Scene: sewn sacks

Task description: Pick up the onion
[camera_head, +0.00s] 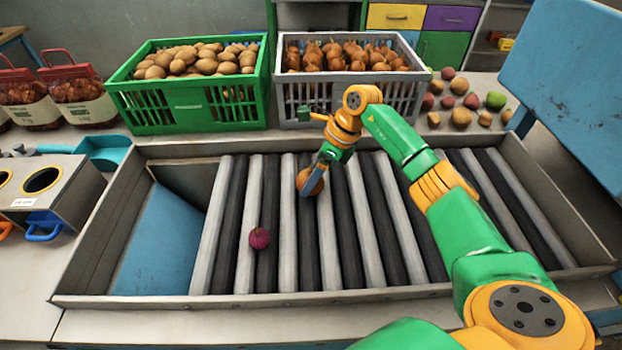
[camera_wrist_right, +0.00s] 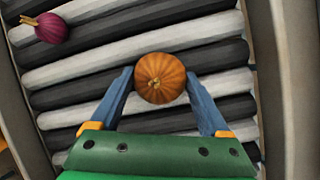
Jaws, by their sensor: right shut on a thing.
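My right gripper (camera_head: 311,184) is over the roller bed, its blue fingers on both sides of a round orange-brown onion (camera_head: 302,182). In the right wrist view the onion (camera_wrist_right: 160,78) sits between the fingertips of the right gripper (camera_wrist_right: 158,85). Its lower side is hidden in that view, and I cannot tell whether it touches the rollers. A small purple-red onion (camera_head: 259,238) lies on the rollers, to the left and nearer. It also shows at the top left of the right wrist view (camera_wrist_right: 52,28). My left gripper does not show.
The roller bed has a raised metal rim (camera_head: 250,299). Behind it stand a green crate (camera_head: 190,105) of potatoes and a grey crate (camera_head: 350,93) of brown onions. Loose vegetables (camera_head: 460,87) lie at the back right, and net bags (camera_head: 80,95) stand at the left.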

